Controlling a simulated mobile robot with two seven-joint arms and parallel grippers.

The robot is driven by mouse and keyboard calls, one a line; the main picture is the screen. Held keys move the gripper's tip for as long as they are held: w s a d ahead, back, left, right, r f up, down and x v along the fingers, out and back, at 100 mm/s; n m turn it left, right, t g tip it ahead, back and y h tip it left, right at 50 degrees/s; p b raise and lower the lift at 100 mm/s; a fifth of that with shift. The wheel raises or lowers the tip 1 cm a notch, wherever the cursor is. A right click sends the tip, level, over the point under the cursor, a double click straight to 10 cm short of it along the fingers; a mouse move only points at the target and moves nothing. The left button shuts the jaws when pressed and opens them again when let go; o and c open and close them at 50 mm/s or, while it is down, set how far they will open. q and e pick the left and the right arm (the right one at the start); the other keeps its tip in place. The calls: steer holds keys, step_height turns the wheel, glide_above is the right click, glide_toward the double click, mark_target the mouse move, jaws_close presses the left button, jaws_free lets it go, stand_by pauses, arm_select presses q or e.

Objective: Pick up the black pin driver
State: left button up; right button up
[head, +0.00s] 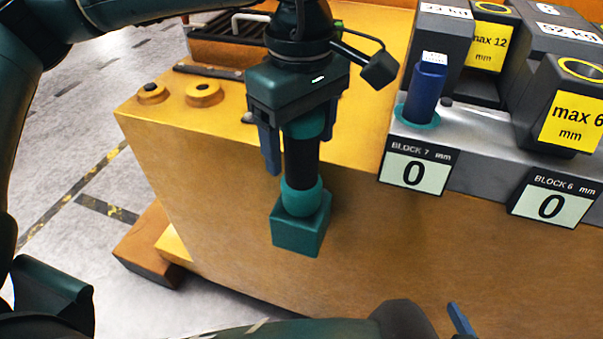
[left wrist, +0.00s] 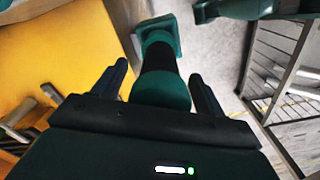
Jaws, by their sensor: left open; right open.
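A tool with a black grip, teal collars and a square teal block at its lower end, which I take for the black pin driver (head: 301,162), is upright under my left gripper (head: 298,150) in the head view. In the left wrist view the driver (left wrist: 158,62) lies between the two fingers of the left gripper (left wrist: 160,72), with gaps on both sides. That gripper is open around its upper part. The driver's block overlaps the casting's front face; what supports it is not visible. One blue finger of my right gripper (head: 460,320) shows at the bottom edge.
The orange casting (head: 330,270) has two round bosses on its top at left. A blue pin (head: 427,92) stands in a teal ring. Dark weight blocks (head: 557,105) and signs reading 0 (head: 415,172) stand at right. Grey floor (head: 70,140) is open at left.

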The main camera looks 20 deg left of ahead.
arm_select(q)
jaws_close()
stand_by(0.8)
steer(key=shift+r, duration=0.1)
